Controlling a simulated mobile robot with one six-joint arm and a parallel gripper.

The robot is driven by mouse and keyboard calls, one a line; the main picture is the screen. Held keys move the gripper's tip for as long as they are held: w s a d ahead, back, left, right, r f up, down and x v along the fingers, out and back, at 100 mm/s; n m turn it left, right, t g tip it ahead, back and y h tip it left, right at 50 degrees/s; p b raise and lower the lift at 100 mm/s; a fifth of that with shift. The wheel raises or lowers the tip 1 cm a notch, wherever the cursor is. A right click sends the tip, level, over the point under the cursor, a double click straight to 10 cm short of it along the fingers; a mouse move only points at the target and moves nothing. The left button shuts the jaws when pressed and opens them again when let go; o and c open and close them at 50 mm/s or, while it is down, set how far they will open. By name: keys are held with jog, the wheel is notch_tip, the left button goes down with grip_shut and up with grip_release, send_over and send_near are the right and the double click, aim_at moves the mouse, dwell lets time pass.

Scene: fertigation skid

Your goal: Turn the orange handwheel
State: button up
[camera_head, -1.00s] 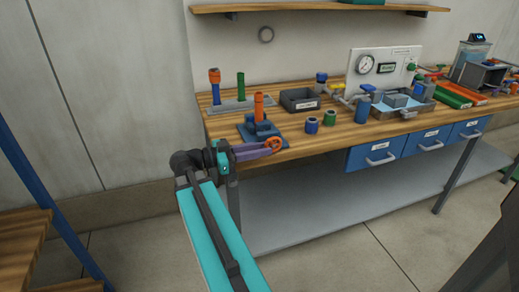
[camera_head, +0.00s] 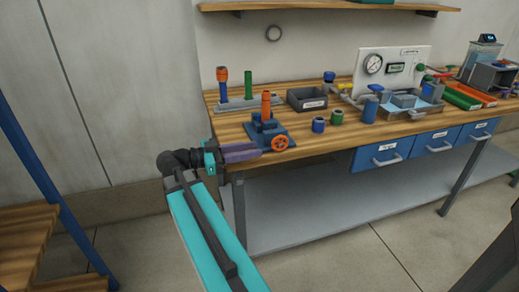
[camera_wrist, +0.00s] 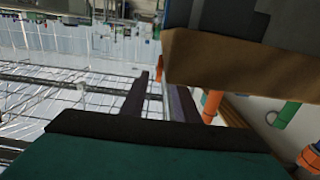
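The orange handwheel (camera_head: 279,143) is a small spoked wheel on the front of a blue fixture (camera_head: 279,130) with an upright orange post (camera_head: 266,103), near the bench's left front corner. My gripper (camera_head: 257,150) is just left of the wheel in the head view, its purple fingers pointing at it, and looks apart from it. In the wrist view the two fingers (camera_wrist: 160,98) stand apart with a gap between them, and nothing is clearly held. I cannot make out the wheel there; an orange cylinder (camera_wrist: 211,106) shows beside the fingers.
The wooden bench (camera_head: 225,125) carries a black bin (camera_head: 307,99), a blue cup (camera_head: 318,125), a green cup (camera_head: 337,117) and a gauge panel (camera_head: 405,63). A green post (camera_head: 248,85) stands behind the fixture. The floor before the bench is clear.

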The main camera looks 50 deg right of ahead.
jog(key=v, duration=0.8)
jog(key=shift+a, duration=0.1)
